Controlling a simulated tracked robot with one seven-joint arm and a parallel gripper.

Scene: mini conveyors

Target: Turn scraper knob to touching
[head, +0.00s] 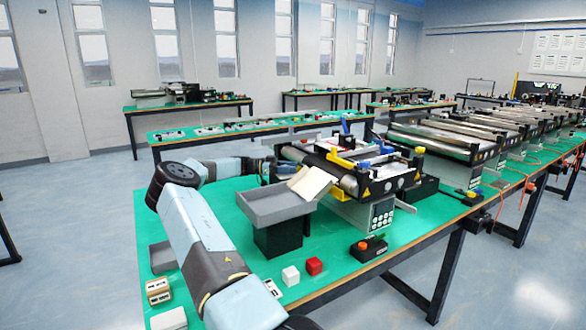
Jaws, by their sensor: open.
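A mini conveyor (345,172) stands on the green table ahead. It has a dark roller at its near left end and yellow and blue fittings. The scraper knob is too small to pick out, and the scraper's contact with the belt cannot be judged. A pale sloping plate (312,184) hangs off the conveyor's near end above a grey tray. My arm bends in from the lower middle and reaches right behind the tray. My gripper (282,169) is small and dark by the conveyor's left end, open. Its fingertips are partly hidden, and I cannot tell whether it touches anything.
The grey tray (268,205) stands on a dark block. A keypad panel (382,214) faces me. More conveyors fill the right.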

